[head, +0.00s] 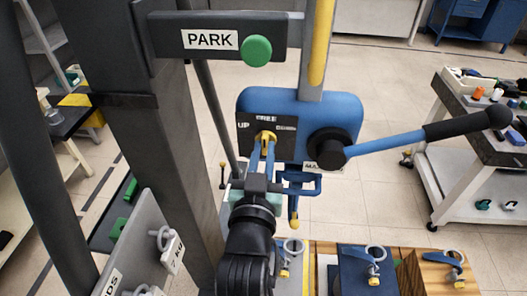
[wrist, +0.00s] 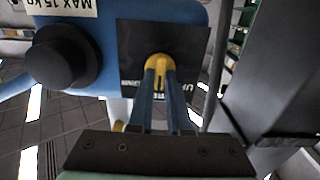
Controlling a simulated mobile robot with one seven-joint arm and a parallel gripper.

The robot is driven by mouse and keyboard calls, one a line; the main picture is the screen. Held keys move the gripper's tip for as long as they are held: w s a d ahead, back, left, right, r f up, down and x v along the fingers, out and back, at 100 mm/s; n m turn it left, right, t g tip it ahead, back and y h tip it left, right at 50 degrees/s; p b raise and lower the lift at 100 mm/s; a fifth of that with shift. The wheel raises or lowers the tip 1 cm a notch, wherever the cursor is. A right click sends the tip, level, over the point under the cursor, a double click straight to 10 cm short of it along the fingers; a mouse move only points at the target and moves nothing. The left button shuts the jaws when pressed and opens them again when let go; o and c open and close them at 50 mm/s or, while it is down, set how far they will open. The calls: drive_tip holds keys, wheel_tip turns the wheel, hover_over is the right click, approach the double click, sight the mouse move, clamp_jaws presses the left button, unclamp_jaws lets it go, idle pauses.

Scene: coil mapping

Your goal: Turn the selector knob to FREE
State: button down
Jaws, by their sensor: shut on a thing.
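The yellow selector knob (head: 266,135) sits on a black plate (head: 284,145) on the front of the blue housing (head: 347,110). My gripper (head: 265,148) has its two blue fingers shut on the knob. The wrist view shows the fingertips (wrist: 158,75) on either side of the knob (wrist: 160,62). On the plate, UP reads at the left, and a small label above the knob looks like FREE. Another label at the right is too small to read. The fingers hide part of the plate, and I cannot tell which label the knob points to.
A blue lever (head: 400,142) with a black grip extends right from a black hub (head: 332,146). A PARK bar with a green button (head: 257,51) crosses above. Below are blocks with metal rings (head: 375,254). A grey post (head: 150,140) stands close on the left.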

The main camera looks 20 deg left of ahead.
drive_tip(key=c, duration=0.9)
unclamp_jaws()
drive_tip(key=shift+o, duration=0.2)
drive_tip(key=shift+s, duration=0.1)
drive_tip(key=b+v, duration=0.3)
drive_tip(key=v, duration=0.9)
drive_tip(key=shift+s+b, duration=0.3)
drive_tip(key=shift+s, duration=0.1)
drive_tip(key=shift+d+r, duration=0.1)
drive_tip(key=shift+d, duration=0.05)
drive_tip(key=w+d+r+m+t+h, duration=0.1)
drive_tip(key=w+d+r+t, duration=0.2)
drive_tip(key=r, duration=0.7)
drive_tip(key=w+d+r+t+h, duration=0.1)
drive_tip(key=w+d+r+t, duration=0.15)
drive_tip(key=r, duration=0.75)
drive_tip(key=s+d+r+m+t+h, duration=0.1)
drive_tip(key=s+d+r+t, duration=0.1)
drive_tip(key=r, duration=0.6)
drive_tip(key=s+d+r+m+t+h, duration=0.1)
drive_tip(key=s+d+r+t+h, duration=0.1)
drive_tip(key=d+r, duration=0.3)
wheel_tip(320, 180, up, 4)
drive_tip(key=shift+s+f, duration=0.2)
drive_tip(key=shift+s, duration=0.25)
